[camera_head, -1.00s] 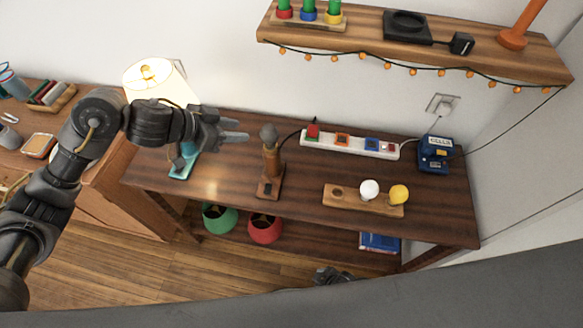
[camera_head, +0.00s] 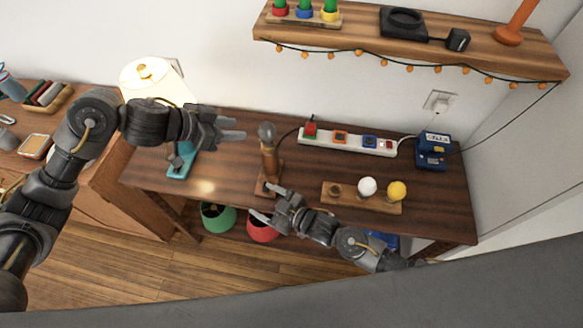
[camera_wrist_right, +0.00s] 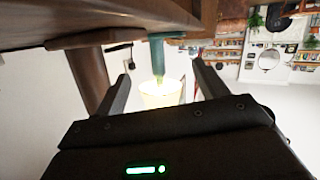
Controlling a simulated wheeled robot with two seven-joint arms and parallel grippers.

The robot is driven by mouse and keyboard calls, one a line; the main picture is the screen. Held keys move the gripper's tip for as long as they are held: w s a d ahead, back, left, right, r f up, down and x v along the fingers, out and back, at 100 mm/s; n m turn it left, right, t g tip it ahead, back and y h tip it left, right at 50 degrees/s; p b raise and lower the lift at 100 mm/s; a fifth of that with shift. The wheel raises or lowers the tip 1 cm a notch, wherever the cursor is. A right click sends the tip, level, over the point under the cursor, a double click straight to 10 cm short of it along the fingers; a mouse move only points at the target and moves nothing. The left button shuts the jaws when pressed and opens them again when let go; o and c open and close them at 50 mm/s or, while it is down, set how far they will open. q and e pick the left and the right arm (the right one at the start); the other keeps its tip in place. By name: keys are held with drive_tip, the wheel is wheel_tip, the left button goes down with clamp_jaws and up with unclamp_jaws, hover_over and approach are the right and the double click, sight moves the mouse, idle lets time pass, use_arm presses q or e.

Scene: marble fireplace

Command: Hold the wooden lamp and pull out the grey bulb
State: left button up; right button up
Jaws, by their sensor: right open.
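The wooden lamp (camera_head: 269,164) stands upright on the dark wooden table, with a grey bulb (camera_head: 267,131) in its top. My left gripper (camera_head: 238,129) is open, with a gap between its fingers, just left of the bulb and apart from it. My right gripper (camera_head: 264,202) is open and empty at the table's front edge, near the lamp's base; whether it touches the base I cannot tell. Its two fingers also show spread in the right wrist view (camera_wrist_right: 163,82), with nothing held between them.
A wooden holder (camera_head: 348,202) with a white bulb (camera_head: 367,186) and a yellow bulb (camera_head: 397,190) lies to the right. A power strip (camera_head: 352,142) lies behind. A lit lamp (camera_head: 150,82) with a teal base (camera_head: 182,161) stands left. A shelf (camera_head: 410,45) hangs above.

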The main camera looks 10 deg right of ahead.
sight(266, 147)
drive_tip(key=w+d+r+m+t+h, duration=0.1)
drive_tip(key=w+d+r+m+t, duration=0.3)
drive_tip(key=w+d+r+t, duration=0.25)
drive_tip(key=shift+g, duration=0.85)
drive_tip(key=x, duration=0.9)
drive_tip(key=shift+w+d, duration=0.15)
drive_tip(key=shift+w, duration=0.3)
drive_tip(key=c, duration=1.4)
